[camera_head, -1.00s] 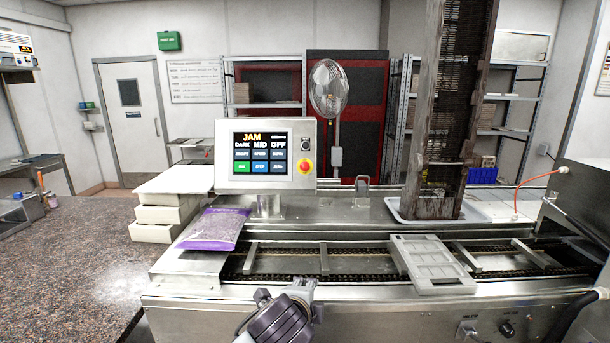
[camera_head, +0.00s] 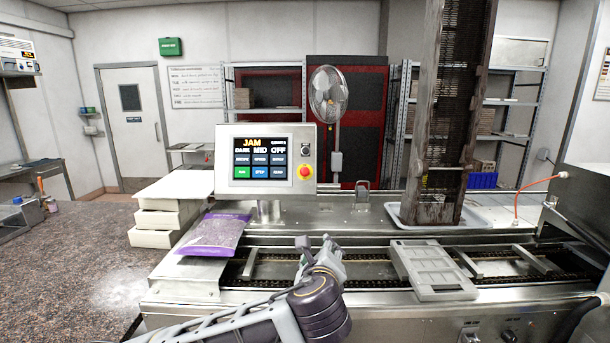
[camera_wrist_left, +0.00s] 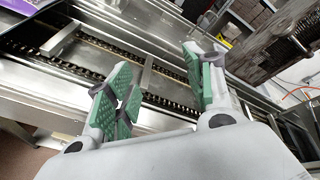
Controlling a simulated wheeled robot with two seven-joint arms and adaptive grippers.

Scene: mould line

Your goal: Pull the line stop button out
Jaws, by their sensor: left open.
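The line stop button (camera_head: 305,172) is a red knob on a yellow round base at the lower right of the control panel (camera_head: 221,172). The panel's screen (camera_head: 262,157) reads JAM. My left gripper (camera_head: 316,246) is over the front part of the conveyor, below and in front of the button, apart from it. In the left wrist view its green-padded fingers (camera_wrist_left: 165,92) are spread with nothing between them, and the conveyor lies behind them. The button does not show in the left wrist view. My right gripper is in neither view.
A grey mould (camera_head: 434,270) lies across the conveyor to the right. A purple bag (camera_head: 214,235) lies left of my gripper, beside stacked white boxes (camera_head: 157,218). A tall dark rack (camera_head: 440,110) stands in a tray (camera_head: 476,215). Air in front of the panel is clear.

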